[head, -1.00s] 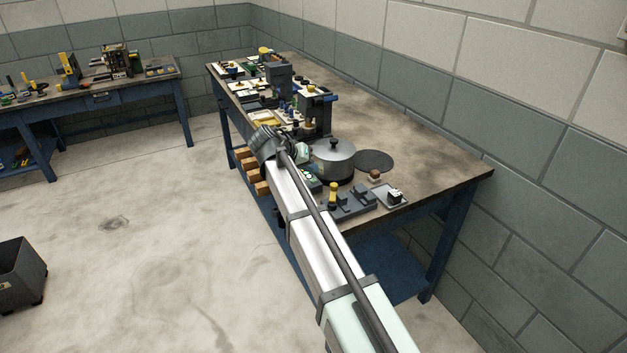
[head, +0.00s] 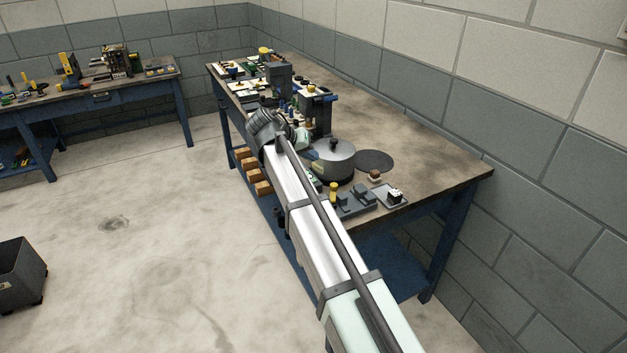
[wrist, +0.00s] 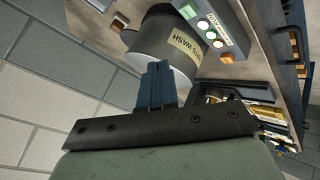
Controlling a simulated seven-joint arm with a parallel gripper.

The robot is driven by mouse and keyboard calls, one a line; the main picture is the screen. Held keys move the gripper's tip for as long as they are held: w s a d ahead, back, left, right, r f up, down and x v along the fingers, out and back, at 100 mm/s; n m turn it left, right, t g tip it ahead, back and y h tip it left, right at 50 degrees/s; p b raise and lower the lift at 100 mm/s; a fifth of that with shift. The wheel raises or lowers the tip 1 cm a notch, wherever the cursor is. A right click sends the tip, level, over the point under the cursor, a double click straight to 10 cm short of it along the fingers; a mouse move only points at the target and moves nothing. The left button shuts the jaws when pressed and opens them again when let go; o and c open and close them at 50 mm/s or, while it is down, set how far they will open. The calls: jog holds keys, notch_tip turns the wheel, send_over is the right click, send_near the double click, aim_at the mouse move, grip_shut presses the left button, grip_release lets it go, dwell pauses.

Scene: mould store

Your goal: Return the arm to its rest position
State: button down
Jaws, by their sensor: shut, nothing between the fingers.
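My gripper (wrist: 158,84) shows in the wrist view with its two dark blue fingers together and nothing between them. It is in front of a round metal tank (wrist: 158,50) whose label reads "TS WASH", the rest being cut off. I cannot tell the exact gap between the fingers and the tank. In the head view my arm reaches from the lower right to the workbench's left edge, and its wrist is bent near the lidded tank (head: 334,160). The fingers are hidden in that view.
A button panel (wrist: 214,30) sits beside the tank. On the workbench (head: 430,150) are a dark round mat (head: 375,161), a grey fixture (head: 355,201) and a small tray (head: 389,197). Cluttered tools fill its far end. A dark bin (head: 20,274) stands on open floor.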

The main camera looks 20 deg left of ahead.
jog(key=shift+s, duration=0.1)
jog(key=s+d+f+n+g+y, duration=0.1)
jog(key=s+d+f+n+g, duration=0.35)
jog(key=s+f, duration=0.65)
jog(key=s+d+f+n+g+y, duration=0.25)
jog(key=s+d+f, duration=0.25)
jog(key=s+f, duration=0.6)
jog(key=s+d+f+m+g, duration=0.2)
jog(key=s+d+f, duration=0.2)
jog(key=d+f, duration=0.75)
jog(key=s+d+f+m+g, duration=0.2)
jog(key=s+d+f, duration=0.1)
jog(key=d+f, duration=0.85)
jog(key=s+d+f+m+g, duration=0.1)
jog(key=s+d+f, duration=0.2)
jog(key=s, duration=0.4)
jog(key=s+d+f+m+g+y, duration=0.1)
jog(key=s+d+f+m, duration=0.1)
jog(key=s+d+f, duration=0.2)
jog(key=s+d+f+m+g, duration=0.1)
jog(key=s+d+f, duration=0.3)
jog(key=s, duration=0.6)
notch_tip(320, 180, down, 3)
jog(key=shift+r+m+g, duration=0.1)
jog(key=shift+m+g, duration=0.2)
jog(key=shift+m, duration=0.4)
